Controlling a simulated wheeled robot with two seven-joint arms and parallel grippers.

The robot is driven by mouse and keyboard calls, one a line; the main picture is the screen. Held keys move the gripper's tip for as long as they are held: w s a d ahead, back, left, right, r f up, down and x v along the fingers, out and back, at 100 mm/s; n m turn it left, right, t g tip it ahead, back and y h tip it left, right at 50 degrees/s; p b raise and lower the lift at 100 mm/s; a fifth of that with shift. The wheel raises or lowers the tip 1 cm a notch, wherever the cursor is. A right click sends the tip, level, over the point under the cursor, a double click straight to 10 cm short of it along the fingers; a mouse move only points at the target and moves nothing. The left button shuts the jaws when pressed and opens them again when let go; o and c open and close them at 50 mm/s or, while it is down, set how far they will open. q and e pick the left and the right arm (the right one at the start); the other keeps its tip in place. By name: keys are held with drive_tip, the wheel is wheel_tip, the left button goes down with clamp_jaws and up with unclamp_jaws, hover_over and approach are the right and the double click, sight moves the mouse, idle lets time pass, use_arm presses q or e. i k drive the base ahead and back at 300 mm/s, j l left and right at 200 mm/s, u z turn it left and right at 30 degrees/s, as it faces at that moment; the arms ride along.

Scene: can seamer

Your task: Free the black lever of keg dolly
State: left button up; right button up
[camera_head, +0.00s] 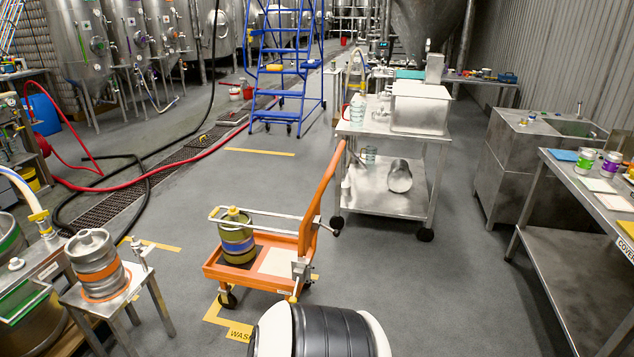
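The keg dolly (210,272) is an orange cart with a tall slanted orange handle (325,190) on its right side. A green keg (236,243) with a blue band and a yellow top stands on the dolly's left part. A pale metal bar (275,221) runs past the keg to the handle side. A small dark piece (336,223) shows at the bar's right end, beside the handle; it may be the black lever, but it is too small to tell its position or what holds it. Neither of my grippers is in view.
A banded keg (97,265) sits on a small stand at left. A steel table (590,250) is at right. Hoses (130,187) lie at left. Floor right of the dolly is clear.

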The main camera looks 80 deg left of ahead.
sight(335, 232)
drive_tip(key=u, duration=2.6)
drive_tip(key=i+l, duration=0.15)
drive_tip(key=i, duration=0.45)
drive_tip(key=i+l+z, duration=0.1)
drive_tip(key=i, duration=0.5)
drive_tip(key=i+l, duration=0.2)
drive_tip(key=i, duration=0.4)
drive_tip(key=k+l+z, duration=0.05)
